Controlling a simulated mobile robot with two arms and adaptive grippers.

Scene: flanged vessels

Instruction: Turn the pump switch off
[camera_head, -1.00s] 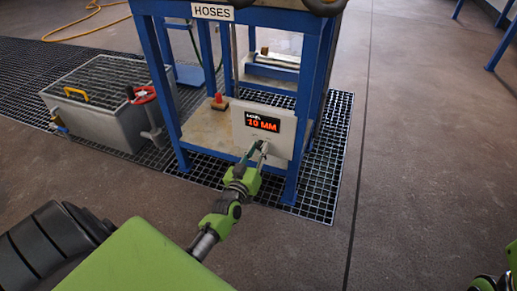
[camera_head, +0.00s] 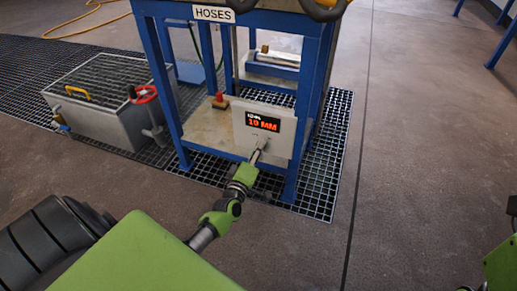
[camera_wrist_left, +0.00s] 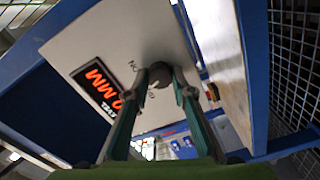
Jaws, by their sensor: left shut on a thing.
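The white panel (camera_head: 282,142) on the blue stand has a lit display (camera_head: 263,122) reading 10 MM. The pump switch shows in the left wrist view as a small dark knob (camera_wrist_left: 160,75) on the panel, beside partly hidden lettering. My left gripper (camera_head: 258,151) is at the lower part of the panel, under the display. In the left wrist view its two fingers (camera_wrist_left: 160,80) are on either side of the knob and shut on it. The fingers hide the switch in the head view, so I cannot tell its position. My right gripper cannot be made out.
The blue stand (camera_head: 298,165) carries a HOSES sign (camera_head: 214,13) and stands on a floor grating (camera_head: 320,190). A grey tank (camera_head: 100,115) with a red valve wheel (camera_head: 143,94) is at the left.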

